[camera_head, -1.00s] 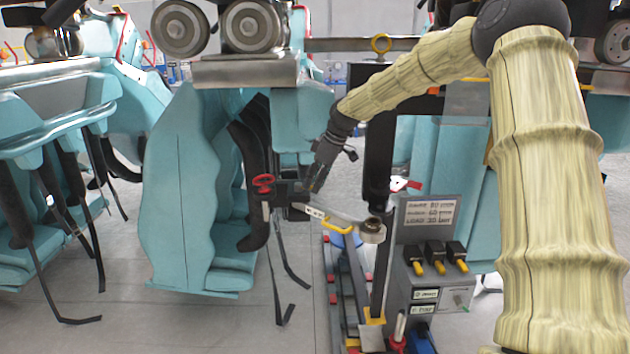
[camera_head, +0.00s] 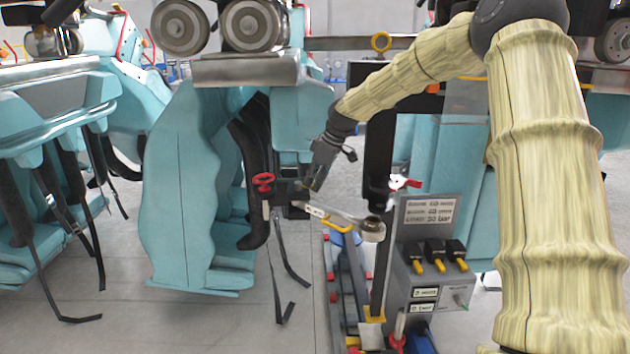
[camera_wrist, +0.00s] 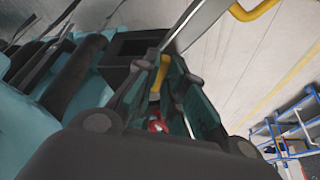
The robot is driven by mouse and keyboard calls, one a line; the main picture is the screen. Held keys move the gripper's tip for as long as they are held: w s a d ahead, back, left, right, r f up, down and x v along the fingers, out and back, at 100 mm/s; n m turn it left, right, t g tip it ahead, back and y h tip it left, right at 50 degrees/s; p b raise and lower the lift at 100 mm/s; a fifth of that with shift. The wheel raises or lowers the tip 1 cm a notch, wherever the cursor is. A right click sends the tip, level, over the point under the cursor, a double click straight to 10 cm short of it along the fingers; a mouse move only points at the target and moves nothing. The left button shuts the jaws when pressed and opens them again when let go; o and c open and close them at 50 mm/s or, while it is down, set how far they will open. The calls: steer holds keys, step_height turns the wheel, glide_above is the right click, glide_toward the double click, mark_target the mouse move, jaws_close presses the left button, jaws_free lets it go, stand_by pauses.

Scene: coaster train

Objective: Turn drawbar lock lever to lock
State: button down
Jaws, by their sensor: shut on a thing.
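My gripper (camera_wrist: 164,78) is shut on a slim yellow bar with a red part, which looks like the lock lever (camera_wrist: 155,82). It shows between the two fingers in the wrist view, and the fingers hide part of it. In the head view my gripper (camera_head: 303,187) is beside the dark coupling block (camera_head: 294,206) at the lower edge of the hanging teal car. The lever cannot be made out clearly there, so its exact angle is unclear.
A red-handled part (camera_head: 263,181) hangs just left of my gripper. A grey control panel (camera_head: 428,255) stands to the right. Teal seats (camera_head: 195,200) fill the left. Open floor lies below them.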

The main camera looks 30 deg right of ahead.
steer(key=m, duration=0.1)
steer(key=a+m+h, duration=0.1)
steer(key=shift+s+a+r+m+t+p, duration=0.15)
steer(key=shift+s+r+m+t+p, duration=0.1)
steer(key=shift+m+t+p, duration=0.15)
steer(key=m, duration=0.1)
steer(key=a+m+h, duration=0.1)
steer(key=m+p, duration=0.1)
steer(key=shift+s+a+m, duration=0.15)
steer(key=shift+a+m, duration=0.1)
steer(key=shift+m, duration=0.05)
steer(key=a+m+h+p, duration=0.1)
steer(key=m, duration=0.1)
steer(key=a+m+h+p, duration=0.1)
steer(key=m, duration=0.1)
steer(key=shift+w+a+m+h+p, duration=0.25)
steer(key=shift+m+p, duration=0.2)
steer(key=shift+m, duration=0.3)
steer(key=shift+w+a+m+h+p, duration=0.25)
steer(key=shift+m+p, duration=0.15)
steer(key=shift+m, duration=0.35)
steer(key=c, duration=1.5)
jaws_free()
steer(key=shift+f, duration=0.1)
steer(key=shift+s, duration=0.1)
